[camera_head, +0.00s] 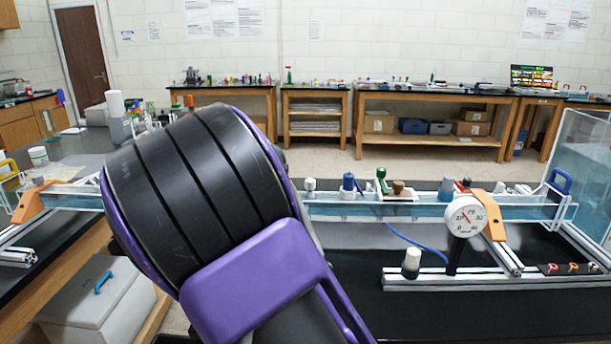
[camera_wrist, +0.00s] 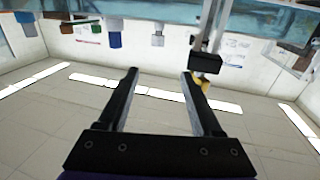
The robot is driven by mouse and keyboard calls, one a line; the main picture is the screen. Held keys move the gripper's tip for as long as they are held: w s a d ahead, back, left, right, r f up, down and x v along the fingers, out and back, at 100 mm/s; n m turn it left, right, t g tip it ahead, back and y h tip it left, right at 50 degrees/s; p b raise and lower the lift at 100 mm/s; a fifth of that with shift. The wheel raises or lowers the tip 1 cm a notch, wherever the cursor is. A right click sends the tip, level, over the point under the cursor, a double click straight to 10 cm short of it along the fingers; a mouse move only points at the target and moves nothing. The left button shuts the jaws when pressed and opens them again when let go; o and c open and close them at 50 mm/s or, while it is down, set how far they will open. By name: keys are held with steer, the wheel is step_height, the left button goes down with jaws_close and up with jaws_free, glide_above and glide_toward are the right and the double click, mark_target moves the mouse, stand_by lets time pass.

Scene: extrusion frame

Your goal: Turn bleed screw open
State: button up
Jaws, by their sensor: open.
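My gripper (camera_wrist: 160,75) shows in the wrist view with its two dark fingers apart and nothing between them. A black block (camera_wrist: 205,65) on a grey bar appears beside the right fingertip; contact cannot be told. In the head view, my purple and black arm link covers the left middle and the gripper is hidden. A clear channel (camera_head: 340,208) carries several fittings, including a blue one (camera_head: 348,185), a green one (camera_head: 381,180) and a brown knob (camera_head: 399,187). I cannot tell which part is the bleed screw.
A round gauge (camera_head: 466,217) stands at the channel's right, with a blue hose (camera_head: 415,243) nearby. A white knob (camera_head: 411,262) sits on the aluminium rail (camera_head: 440,283). Small red and orange knobs (camera_head: 573,267) lie at far right. The dark tabletop in front is mostly clear.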

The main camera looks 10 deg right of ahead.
mark_target(309, 185)
steer(key=x, duration=1.1)
steer(key=f+x, duration=0.1)
steer(key=x, duration=0.5)
steer(key=shift+w+d, duration=0.1)
steer(key=shift+d, duration=0.15)
jaws_close()
